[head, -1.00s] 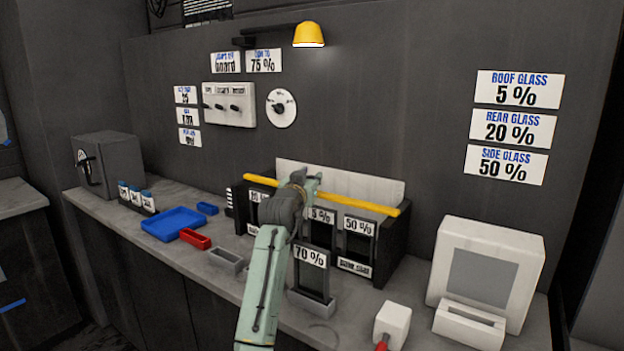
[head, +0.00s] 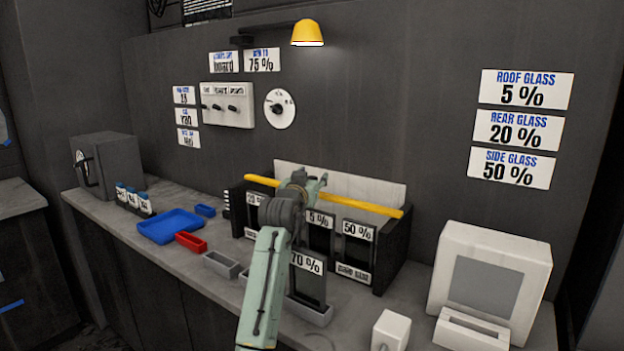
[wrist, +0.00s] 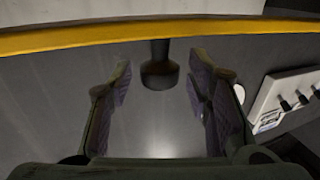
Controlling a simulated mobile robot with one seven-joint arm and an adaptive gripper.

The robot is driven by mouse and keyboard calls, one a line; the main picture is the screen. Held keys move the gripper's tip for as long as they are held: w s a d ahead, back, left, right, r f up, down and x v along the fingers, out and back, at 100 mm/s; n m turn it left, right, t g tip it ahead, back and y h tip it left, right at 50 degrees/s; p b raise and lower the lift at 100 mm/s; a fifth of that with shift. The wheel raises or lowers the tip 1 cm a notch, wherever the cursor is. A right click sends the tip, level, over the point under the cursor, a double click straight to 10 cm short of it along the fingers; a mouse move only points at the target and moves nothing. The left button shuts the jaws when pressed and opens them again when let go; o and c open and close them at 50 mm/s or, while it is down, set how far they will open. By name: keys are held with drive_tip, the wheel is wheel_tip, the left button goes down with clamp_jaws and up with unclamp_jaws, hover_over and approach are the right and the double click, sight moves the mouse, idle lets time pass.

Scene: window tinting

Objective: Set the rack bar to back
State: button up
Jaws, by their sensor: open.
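The yellow rack bar (head: 350,201) runs across the top of the dark rack (head: 392,245), in front of a pale back panel. In the wrist view the bar (wrist: 70,40) crosses the top of the picture, beyond the fingertips. My gripper (wrist: 158,75) is open, its two fingers apart, with a dark round knob (wrist: 158,72) on a short stem under the bar showing between them. I cannot tell whether the fingers touch the knob.
Film cards stand in the rack, and a 70 % card (head: 307,270) stands in a holder in front. A blue tray (head: 170,227), a red bin (head: 191,242) and a grey bin (head: 221,264) lie left. A white machine (head: 490,280) stands right.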

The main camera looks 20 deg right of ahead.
drive_tip(key=v, duration=1.2)
